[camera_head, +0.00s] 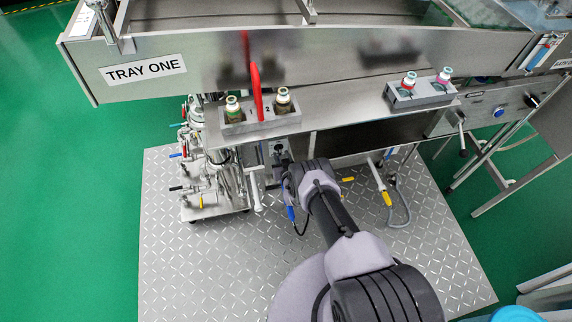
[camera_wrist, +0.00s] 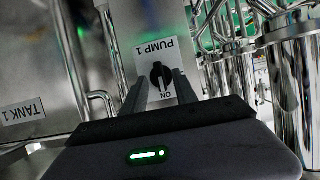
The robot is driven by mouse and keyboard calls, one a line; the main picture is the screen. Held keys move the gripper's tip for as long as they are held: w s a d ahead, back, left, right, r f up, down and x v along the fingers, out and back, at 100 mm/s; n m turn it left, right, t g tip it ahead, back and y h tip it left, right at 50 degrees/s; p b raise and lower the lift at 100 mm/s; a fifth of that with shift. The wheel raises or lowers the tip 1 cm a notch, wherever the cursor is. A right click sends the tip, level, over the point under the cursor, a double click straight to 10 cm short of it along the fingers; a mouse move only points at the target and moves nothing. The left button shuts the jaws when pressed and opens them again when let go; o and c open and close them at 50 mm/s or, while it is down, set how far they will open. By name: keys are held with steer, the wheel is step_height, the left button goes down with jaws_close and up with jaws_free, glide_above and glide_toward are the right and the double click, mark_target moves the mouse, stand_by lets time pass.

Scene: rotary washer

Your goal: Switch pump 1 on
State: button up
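The pump 1 switch is a black rotary knob (camera_wrist: 160,74) on a white plate (camera_wrist: 154,52) marked PUMP 1 and ON, upside down in the wrist view. The knob's grip lies roughly upright in the picture; its exact setting is hard to tell. My gripper (camera_wrist: 161,79) is open, with one finger to the left and one to the right of the knob. Whether the fingers touch it I cannot tell. In the head view my gripper is at the small grey switch box (camera_head: 279,150) under the bench, and my arm hides part of that area.
Pipes and valves on a trolley (camera_head: 196,170) stand left of the box. Metal pipes and cylinders (camera_wrist: 297,90) rise at the right in the wrist view, and a TANK 1 label (camera_wrist: 24,111) at the left. The bench with bottle holders (camera_head: 258,122) overhangs. Plate floor (camera_head: 200,270) is open in front.

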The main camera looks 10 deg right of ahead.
steer(key=p+v, duration=0.8)
steer(key=v, duration=0.6)
steer(key=shift+s, duration=0.3)
steer(key=shift+r, duration=0.1)
